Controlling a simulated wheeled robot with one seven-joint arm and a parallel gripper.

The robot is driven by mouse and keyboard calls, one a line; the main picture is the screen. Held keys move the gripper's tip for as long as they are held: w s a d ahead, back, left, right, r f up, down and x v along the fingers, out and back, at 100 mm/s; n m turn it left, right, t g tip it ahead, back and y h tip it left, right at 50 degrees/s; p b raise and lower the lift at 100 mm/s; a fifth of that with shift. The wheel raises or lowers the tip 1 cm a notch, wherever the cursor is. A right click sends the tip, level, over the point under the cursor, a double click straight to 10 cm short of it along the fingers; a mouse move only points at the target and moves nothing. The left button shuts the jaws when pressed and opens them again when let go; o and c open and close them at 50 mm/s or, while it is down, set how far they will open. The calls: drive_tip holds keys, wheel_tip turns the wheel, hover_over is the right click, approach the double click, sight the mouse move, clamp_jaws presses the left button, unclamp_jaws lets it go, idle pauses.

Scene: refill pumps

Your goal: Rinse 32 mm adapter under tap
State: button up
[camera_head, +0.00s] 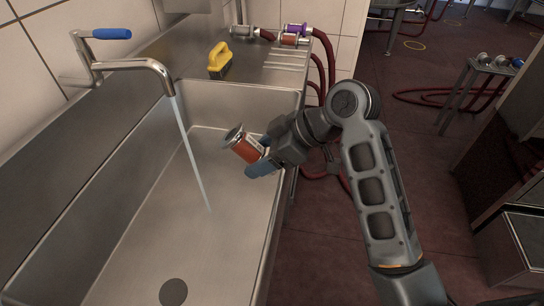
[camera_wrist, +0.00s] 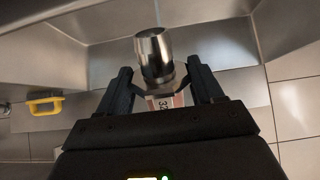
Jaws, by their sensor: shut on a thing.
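The 32 mm adapter (camera_head: 246,150) is a metal piece with a red-orange band and a flared end. My gripper (camera_head: 262,160) is shut on it and holds it tilted over the right side of the sink basin (camera_head: 130,255). In the wrist view the adapter's shiny metal end (camera_wrist: 154,52) sticks out beyond my fingers (camera_wrist: 160,85), and part of a label reading "32" shows between them. The tap (camera_head: 135,65) has a blue lever (camera_head: 111,34) and is running. Its water stream (camera_head: 188,145) falls into the basin to the left of the adapter, apart from it.
Several banded fittings (camera_head: 290,38) lie farther back, with red hoses (camera_head: 330,60) hanging at the counter's right end. The drain (camera_head: 173,291) is near the front. The basin around the stream is clear.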

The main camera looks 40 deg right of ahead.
sight(243, 153)
drive_tip(key=w+a+f+b, duration=0.3)
drive_tip(key=w+a, duration=0.4)
drive_tip(key=w, duration=0.3)
drive_tip(key=shift+a+f+b, duration=0.15)
drive_tip(key=shift+f+b, duration=0.2)
drive_tip(key=shift+b, duration=0.25)
drive_tip(key=shift+r, duration=0.1)
idle(2.5)
drive_tip(key=shift+s+d+r+p, duration=0.55)
drive_tip(key=shift+s+d+p, duration=0.35)
drive_tip(key=shift+s, duration=0.2)
drive_tip(key=shift+s+d+r+p, duration=0.6)
drive_tip(key=shift+s+d+p, duration=0.15)
drive_tip(key=shift+s+p, duration=0.35)
drive_tip(key=shift+s+d+r+p, duration=0.55)
drive_tip(key=shift+s+d+p, duration=0.3)
drive_tip(key=shift+s, duration=0.3)
drive_tip(key=shift+s+d+r+p, duration=0.25)
drive_tip(key=shift+s+d+p, duration=0.2)
drive_tip(key=shift+s, duration=0.2)
